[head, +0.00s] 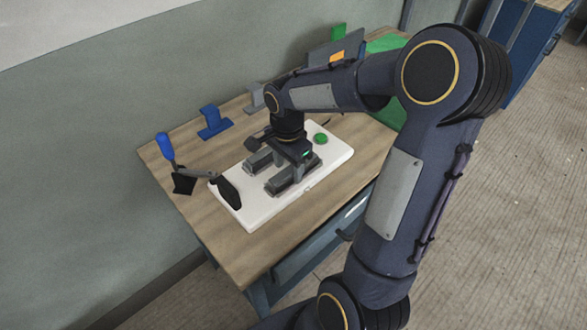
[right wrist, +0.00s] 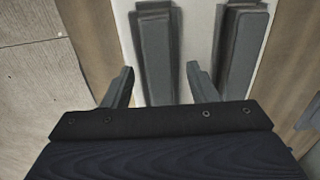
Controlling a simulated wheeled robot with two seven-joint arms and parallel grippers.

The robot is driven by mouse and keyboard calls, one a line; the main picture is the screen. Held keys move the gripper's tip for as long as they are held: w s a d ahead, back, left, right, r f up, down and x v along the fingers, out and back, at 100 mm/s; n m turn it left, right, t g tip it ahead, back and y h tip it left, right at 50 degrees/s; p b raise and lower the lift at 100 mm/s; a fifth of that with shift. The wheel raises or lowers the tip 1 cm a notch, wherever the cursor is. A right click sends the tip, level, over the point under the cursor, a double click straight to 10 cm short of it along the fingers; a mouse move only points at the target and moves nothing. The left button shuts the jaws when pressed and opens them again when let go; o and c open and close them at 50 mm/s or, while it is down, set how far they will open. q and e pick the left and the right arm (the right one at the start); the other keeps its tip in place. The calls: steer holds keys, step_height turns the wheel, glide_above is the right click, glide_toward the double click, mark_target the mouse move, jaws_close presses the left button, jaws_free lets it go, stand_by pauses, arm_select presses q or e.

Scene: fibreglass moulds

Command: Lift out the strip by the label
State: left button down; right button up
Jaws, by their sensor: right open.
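Two long dark grey moulds lie side by side on a white board (head: 245,212): a nearer one (head: 290,180) and a farther one (head: 259,160). In the right wrist view one grey mould (right wrist: 156,50) runs between my fingers and the other (right wrist: 240,50) lies to the right. My right gripper (head: 298,163) is open over the moulds; in its wrist view its fingers (right wrist: 160,78) stand apart on either side of one mould. I cannot tell how high above it they are. I cannot make out a strip or label; the gripper hides part of the moulds. My left gripper is not in view.
A green disc (head: 320,138) sits on the board's right part. A blue stand (head: 214,122) is behind. The wooden table (head: 270,240) has free room in front.

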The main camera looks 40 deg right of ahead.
steer(key=shift+f, duration=0.45)
steer(key=shift+c, duration=0.2)
steer(key=c, duration=1.1)
steer(key=shift+r, duration=0.15)
